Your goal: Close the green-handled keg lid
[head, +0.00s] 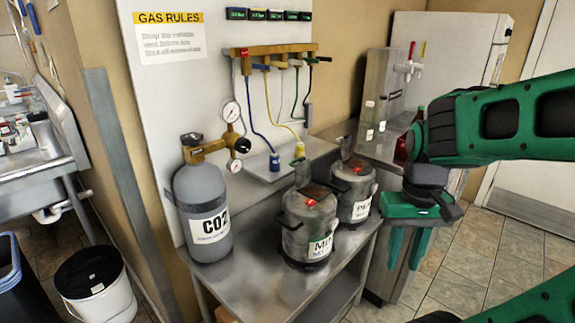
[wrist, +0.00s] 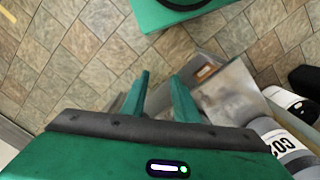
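Two grey metal kegs stand on the steel table. I cannot tell how far each lid is open, and no green handle is clear on either. My gripper (head: 404,262) hangs to the right of both kegs, apart from them and past the table edge, fingers pointing down. In the wrist view my gripper (wrist: 161,78) is open with nothing between its fingers.
The steel table (head: 262,262) also carries a grey CO2 cylinder (head: 203,205) with gauges at the left. A hose manifold (head: 270,50) hangs above, with blue and yellow hoses. A tap counter (head: 385,145) stands behind. A bucket (head: 95,285) stands on the floor left. Tiled floor is free at right.

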